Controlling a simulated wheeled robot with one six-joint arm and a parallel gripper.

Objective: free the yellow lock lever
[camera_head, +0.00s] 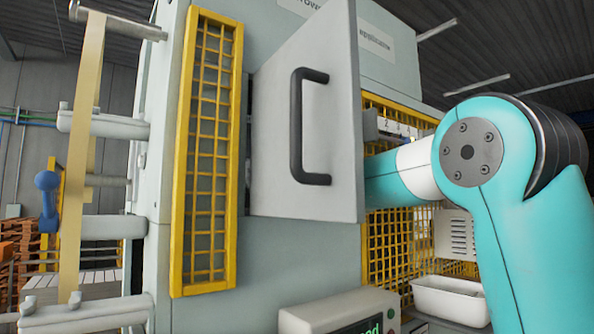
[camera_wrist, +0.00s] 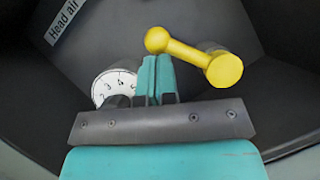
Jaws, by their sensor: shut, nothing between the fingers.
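The yellow lock lever (camera_wrist: 190,52) shows in the wrist view, right of and above my fingertips. It has a round knob at its upper left end and a larger round hub at its lower right end, on a grey mount. My gripper (camera_wrist: 154,76) is shut and empty. Its teal fingertips lie just below and left of the lever's knob; whether they touch it I cannot tell. In the head view the lever and my gripper are hidden behind the grey door.
A white dial (camera_wrist: 114,84) with numbers sits left of my fingers, and a "Head air" label (camera_wrist: 66,20) is at upper left. In the head view, the open grey door (camera_head: 335,130) with its black handle (camera_head: 297,125) stands beside my arm. A white bin (camera_head: 450,301) is below.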

